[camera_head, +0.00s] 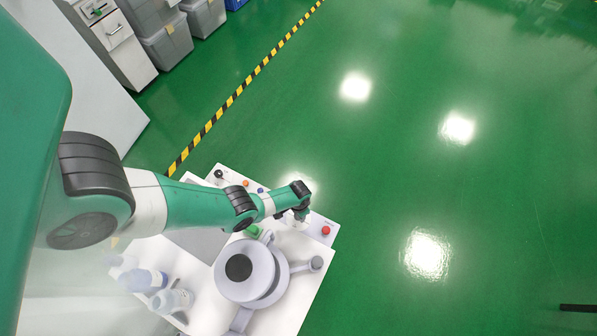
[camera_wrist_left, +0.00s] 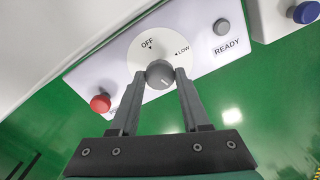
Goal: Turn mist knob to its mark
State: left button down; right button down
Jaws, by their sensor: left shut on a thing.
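The mist knob (camera_wrist_left: 160,74) is a grey round knob on a white dial disc (camera_wrist_left: 150,42) in the left wrist view. The disc carries an OFF mark and a LOW mark, each with a small black triangle. A faint light line shows on the knob's face, but which mark it faces is hard to tell. My left gripper (camera_wrist_left: 161,78) is shut on the knob, one finger on each side. In the head view my left gripper (camera_head: 302,214) is over the panel at the bench's far edge, and the arm hides the knob. My right gripper is not in view.
A red button (camera_wrist_left: 101,104) and a grey READY button (camera_wrist_left: 222,27) flank the dial; a blue button (camera_wrist_left: 305,13) is farther right. In the head view, a round grey device (camera_head: 262,293) and bottles (camera_head: 173,300) stand on the white bench. Green floor beyond is clear.

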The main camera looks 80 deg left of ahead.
pick_arm(q)
jog(key=n, duration=0.7)
jog(key=shift+f, duration=0.1)
jog(key=n, duration=0.6)
jog(key=shift+s+n, duration=0.1)
jog(key=shift+n, duration=0.3)
jog(key=shift+c, duration=1.9)
grip_release()
notch_tip(320, 180, up, 12)
jog(key=p, duration=1.1)
jog(key=shift+p, duration=0.35)
